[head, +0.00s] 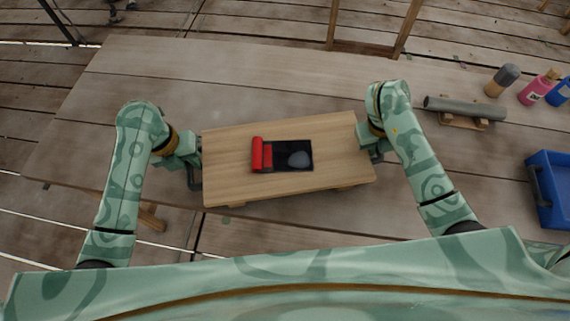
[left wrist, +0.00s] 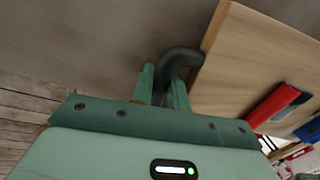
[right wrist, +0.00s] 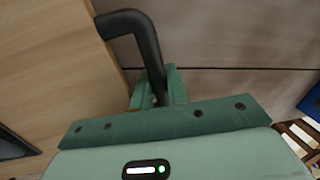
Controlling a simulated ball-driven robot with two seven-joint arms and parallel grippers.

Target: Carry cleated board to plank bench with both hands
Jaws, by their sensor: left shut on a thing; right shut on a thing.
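The cleated board (head: 230,185) is a pale wooden board with dark handles at its two ends. It lies roughly level in front of me, over the near part of the plank bench (head: 270,65); I cannot tell whether it touches the bench. A red roll with a dark sheet (head: 292,156) lies on its middle. My left gripper (head: 194,165) is shut on the left handle, a dark bent bar (left wrist: 182,57) in the left wrist view. My right gripper (head: 364,143) is shut on the right handle, which shows in the right wrist view (right wrist: 135,25).
On the bench's right part are a grey tube on a wooden cradle (head: 465,108), a dark-topped jar (head: 502,80), a pink bottle (head: 538,88) and a blue one (head: 562,92). A blue bin (head: 550,190) stands at the far right. The bench beyond the board is clear.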

